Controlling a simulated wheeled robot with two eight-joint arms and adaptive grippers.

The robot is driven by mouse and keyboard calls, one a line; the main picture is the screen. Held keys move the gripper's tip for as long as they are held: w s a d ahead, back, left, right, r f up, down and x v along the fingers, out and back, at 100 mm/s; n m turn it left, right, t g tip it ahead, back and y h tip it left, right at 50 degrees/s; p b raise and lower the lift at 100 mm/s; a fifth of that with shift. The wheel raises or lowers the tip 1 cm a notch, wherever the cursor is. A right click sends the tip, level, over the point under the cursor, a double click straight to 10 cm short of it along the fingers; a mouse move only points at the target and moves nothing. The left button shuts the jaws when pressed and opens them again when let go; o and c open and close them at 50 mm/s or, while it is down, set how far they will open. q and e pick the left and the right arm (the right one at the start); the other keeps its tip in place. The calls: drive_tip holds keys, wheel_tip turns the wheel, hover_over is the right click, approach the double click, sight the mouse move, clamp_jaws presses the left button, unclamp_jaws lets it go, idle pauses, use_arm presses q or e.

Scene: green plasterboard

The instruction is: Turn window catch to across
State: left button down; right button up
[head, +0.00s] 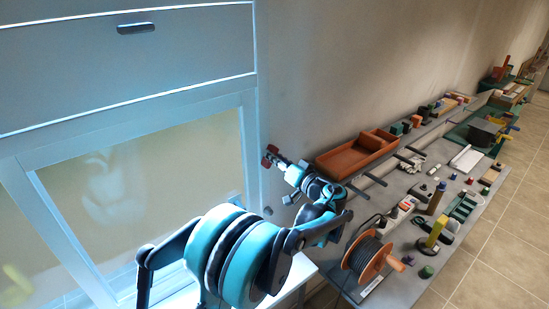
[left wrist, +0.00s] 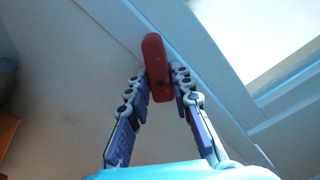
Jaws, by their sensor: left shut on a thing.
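The red window catch (head: 270,154) sits on the right side of the pale blue window frame, partly hidden by my left gripper in the head view. In the left wrist view the catch (left wrist: 155,55) is a long red handle, nearly upright in the picture and at a slant to the frame's diagonal edges. My left gripper (head: 281,162) reaches it from the front right. In the left wrist view its two fingers (left wrist: 160,87) close on the lower part of the handle, one on each side. My right gripper is not in view.
The window frame (head: 250,140) surrounds a pane, with a panel (head: 130,60) above it. At the right, a grey bench holds an orange tray (head: 352,158), a cable reel (head: 368,258) and several small tools. A tiled floor (head: 490,260) lies beyond the bench.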

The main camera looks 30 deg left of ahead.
use_arm(q)
drive_tip(key=m+b, duration=0.3)
drive_tip(key=m, duration=0.8)
idle(0.3)
drive_tip(key=shift+m, duration=0.4)
drive_tip(key=c, duration=1.3)
unclamp_jaws()
drive_tip(key=shift+c, duration=0.2)
drive_tip(key=v, duration=1.2)
